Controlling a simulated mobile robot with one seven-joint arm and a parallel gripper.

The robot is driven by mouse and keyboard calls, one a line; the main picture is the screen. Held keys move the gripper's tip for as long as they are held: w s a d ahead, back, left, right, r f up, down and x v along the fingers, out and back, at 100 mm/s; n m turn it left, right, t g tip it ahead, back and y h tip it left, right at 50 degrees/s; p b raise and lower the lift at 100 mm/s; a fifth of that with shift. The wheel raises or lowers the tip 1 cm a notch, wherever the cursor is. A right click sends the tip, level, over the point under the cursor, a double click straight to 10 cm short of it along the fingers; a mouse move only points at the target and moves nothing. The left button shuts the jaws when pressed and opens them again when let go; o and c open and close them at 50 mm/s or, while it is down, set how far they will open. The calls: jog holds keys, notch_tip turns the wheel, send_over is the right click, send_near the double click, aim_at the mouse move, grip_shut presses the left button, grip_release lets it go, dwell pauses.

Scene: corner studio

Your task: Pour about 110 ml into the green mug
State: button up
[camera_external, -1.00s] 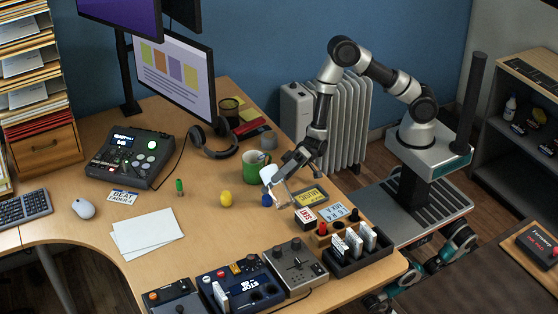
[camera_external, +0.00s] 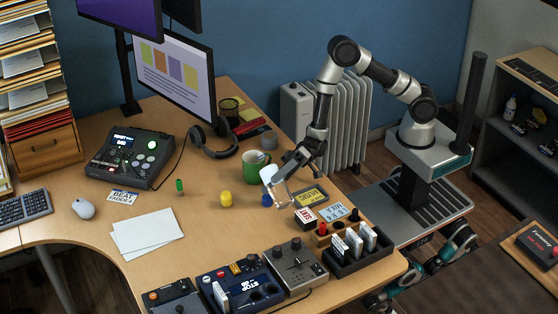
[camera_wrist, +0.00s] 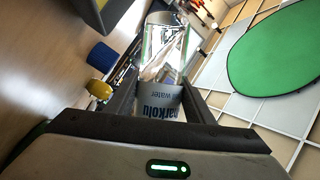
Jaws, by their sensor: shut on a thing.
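My gripper (camera_external: 279,190) is just right of the mug and above the desk. It is shut on a clear bottle (camera_wrist: 164,50) with a white label printed with "water", seen between the fingers in the wrist view. The bottle's whitish part (camera_external: 268,172) shows close beside the mug's right side. The bottle looks tilted. I cannot tell whether it touches the mug, whether liquid is flowing, or how full the mug is.
A blue object (camera_external: 266,200) and a yellow one (camera_external: 226,199) stand near the mug. Small signs (camera_external: 310,197) and a dark rack (camera_external: 350,258) lie to the right. Headphones (camera_external: 215,148) and a monitor (camera_external: 175,82) are behind. The desk around the paper sheets (camera_external: 147,233) is fairly clear.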

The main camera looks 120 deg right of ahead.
aim_at(271, 164)
jog(key=d+r+n+p, duration=0.1)
jog(key=r+n+g+p, duration=0.1)
jog(key=r+p, duration=0.1)
jog(key=d+r+n+h+p, duration=0.1)
jog(key=shift+d+r+n+g, duration=0.25)
jog(key=shift+d+n+g, duration=0.05)
jog(key=shift+n+g, duration=0.1)
jog(key=n+h, duration=0.1)
jog(key=n, duration=0.1)
jog(key=shift+d+f+n+g, duration=0.1)
jog(key=shift+n+g, duration=0.2)
jog(key=shift+g, duration=0.1)
jog(key=shift+d+f+n+h+b, duration=0.15)
jog(key=shift+n+h+b, duration=0.15)
jog(key=shift+n+h, duration=0.2)
jog(key=shift+d+f+n+g+h+b, duration=0.1)
jog(key=shift+d+n+g+h+b, duration=0.3)
jog(key=shift+n+b, duration=0.3)
jog(key=shift+d+n+h, duration=0.2)
jog(key=shift+n+h, duration=0.1)
jog(key=shift+h, duration=0.2)
jog(key=shift+w, duration=0.15)
